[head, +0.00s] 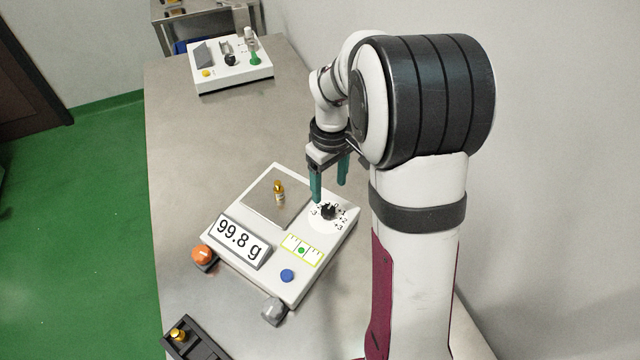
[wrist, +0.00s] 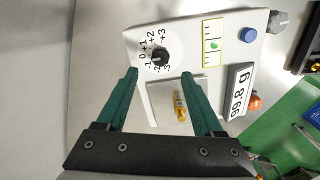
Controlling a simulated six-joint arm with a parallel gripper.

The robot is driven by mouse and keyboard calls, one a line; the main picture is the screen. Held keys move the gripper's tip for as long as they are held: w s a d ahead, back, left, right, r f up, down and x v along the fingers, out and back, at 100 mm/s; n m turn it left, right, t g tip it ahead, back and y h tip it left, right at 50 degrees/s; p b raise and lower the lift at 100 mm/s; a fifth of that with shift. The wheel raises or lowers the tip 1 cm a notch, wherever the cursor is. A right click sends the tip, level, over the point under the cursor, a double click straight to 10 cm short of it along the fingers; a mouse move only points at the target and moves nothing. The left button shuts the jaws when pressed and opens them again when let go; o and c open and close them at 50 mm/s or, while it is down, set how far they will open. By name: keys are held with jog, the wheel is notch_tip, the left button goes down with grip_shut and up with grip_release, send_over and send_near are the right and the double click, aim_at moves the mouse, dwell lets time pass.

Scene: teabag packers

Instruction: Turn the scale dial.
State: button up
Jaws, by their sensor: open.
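The scale (head: 250,265) is a white unit on the metal table, and its display (head: 238,239) reads 99.8 g. The black scale dial (head: 328,211) sits on a white disc marked from -3 to +3 at the scale's right side. The dial also shows in the wrist view (wrist: 160,57), ahead of the left finger's tip. My gripper (head: 330,193) has green fingers, is open and empty, and hangs by the dial, apart from it as far as the wrist view shows.
The scale has a blue button (head: 287,275) and a level strip with a green dot (head: 301,250). An orange knob (head: 203,256) and a grey knob (head: 273,311) flank its front. A dark rack (head: 205,345) lies in front. Another white device (head: 230,75) stands at the back; table between is clear.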

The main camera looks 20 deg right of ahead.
aim_at(328, 209)
notch_tip(328, 209, down, 8)
jog(key=shift+r, duration=0.1)
grip_shut()
dwell(0.4)
